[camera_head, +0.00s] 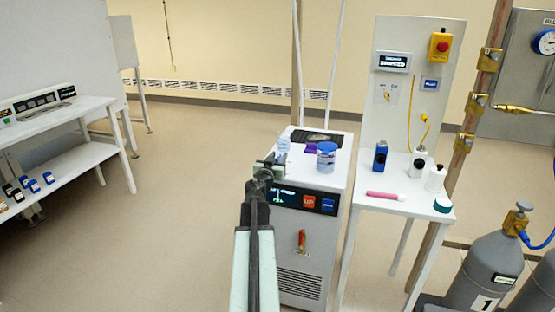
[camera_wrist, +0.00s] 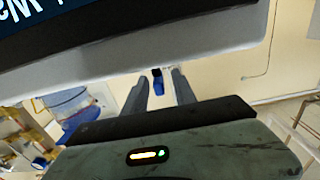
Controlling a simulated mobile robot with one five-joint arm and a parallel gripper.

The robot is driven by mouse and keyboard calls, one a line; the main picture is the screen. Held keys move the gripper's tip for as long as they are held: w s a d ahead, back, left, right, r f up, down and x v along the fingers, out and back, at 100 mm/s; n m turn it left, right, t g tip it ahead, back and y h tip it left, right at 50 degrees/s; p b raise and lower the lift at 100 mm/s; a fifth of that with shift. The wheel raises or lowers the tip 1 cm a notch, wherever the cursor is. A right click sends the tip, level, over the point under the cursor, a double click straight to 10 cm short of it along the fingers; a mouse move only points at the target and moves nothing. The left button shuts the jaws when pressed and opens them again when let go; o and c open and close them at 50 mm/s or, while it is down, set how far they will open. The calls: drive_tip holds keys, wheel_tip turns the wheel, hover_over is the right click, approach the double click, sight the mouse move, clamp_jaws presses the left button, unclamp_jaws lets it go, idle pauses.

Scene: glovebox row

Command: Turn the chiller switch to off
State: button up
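The chiller (camera_head: 325,255) is a white box in the middle of the head view. Its dark front panel (camera_head: 288,196) has a lit display, an orange button marked UP (camera_head: 309,202) and a blue button (camera_head: 328,204). Below the panel is a red lever (camera_head: 302,240), standing about upright, which looks like the switch. My gripper (camera_head: 270,165) is at the chiller's upper left front edge, above and left of the lever. In the wrist view, the fingers (camera_wrist: 161,90) are apart with nothing held. Part of the panel (camera_wrist: 60,22) fills the top there; the lever is not visible in it.
A blue-lidded jar (camera_head: 326,158) and a purple item (camera_head: 311,148) stand on the chiller. A white bench (camera_head: 400,207) with bottles and a pink item stands close on the right, gas cylinders (camera_head: 487,270) beyond. The floor left of the chiller (camera_head: 175,215) is clear.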

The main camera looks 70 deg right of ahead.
clamp_jaws()
drive_tip(key=shift+a, duration=0.3)
drive_tip(key=shift+d, duration=0.15)
drive_tip(key=shift+s+d+n+t, duration=0.1)
drive_tip(key=shift+n+t, duration=0.6)
drive_tip(key=shift+t, duration=0.4)
drive_tip(key=shift+d+n+t+y, duration=0.1)
drive_tip(key=shift+n+t+y, duration=0.45)
drive_tip(key=shift+n+t, duration=0.55)
drive_tip(key=shift+n+t+y, duration=0.55)
drive_tip(key=shift+n+t, duration=0.15)
drive_tip(key=shift+t, duration=0.8)
drive_tip(key=shift+n+t+y, duration=0.4)
drive_tip(key=shift+n+t, duration=0.1)
drive_tip(key=shift+t, duration=0.2)
